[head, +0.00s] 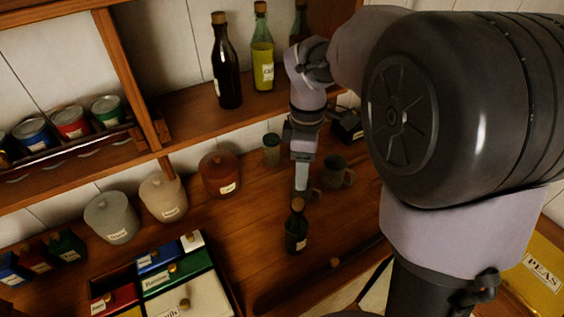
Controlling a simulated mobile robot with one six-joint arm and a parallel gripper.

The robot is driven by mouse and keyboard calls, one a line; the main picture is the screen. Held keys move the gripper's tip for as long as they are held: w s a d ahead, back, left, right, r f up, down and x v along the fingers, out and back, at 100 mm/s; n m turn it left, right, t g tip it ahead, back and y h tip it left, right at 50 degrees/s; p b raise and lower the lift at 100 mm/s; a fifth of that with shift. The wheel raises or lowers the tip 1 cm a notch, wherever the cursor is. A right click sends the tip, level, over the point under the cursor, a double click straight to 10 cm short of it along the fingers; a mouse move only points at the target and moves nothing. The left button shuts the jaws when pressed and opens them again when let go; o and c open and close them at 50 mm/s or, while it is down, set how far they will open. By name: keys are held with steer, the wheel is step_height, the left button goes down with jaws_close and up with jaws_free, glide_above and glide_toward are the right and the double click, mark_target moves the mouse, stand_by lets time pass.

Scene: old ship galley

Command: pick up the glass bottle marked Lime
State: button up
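A small dark green glass bottle (296,231) with a cork stands upright on the wooden counter near its front edge. Its pale label is too small to read, so I cannot confirm that it says Lime. My gripper (302,182) points down just above the bottle's cork in the picture. One pale finger shows, and the other is not clearly visible, so I cannot tell how wide it is open. Nothing is visibly held. On the shelf stand a dark brown bottle (226,70) and a yellow-green bottle (262,55). A third bottle (299,22) is partly hidden by my arm.
A grey mug (338,172) and a small jar (271,150) stand close to my gripper. Lidded canisters, including a red-brown one (220,174), line the back. A divided box (220,268) of coloured containers sits left of the bottle. The counter around the bottle is fairly clear.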

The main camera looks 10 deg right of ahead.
mark_target(297, 210)
steer(key=f+b, duration=0.1)
steer(key=f, duration=0.4)
steer(key=f+b, duration=0.2)
steer(key=f, duration=0.4)
steer(key=f+b, duration=0.1)
steer(key=f, duration=0.4)
steer(key=shift+s+a+f, duration=0.1)
steer(key=shift+a+f, duration=0.25)
steer(key=shift+a, duration=0.05)
steer(key=shift+c, duration=0.4)
jaws_close()
steer(key=shift+r, duration=0.1)
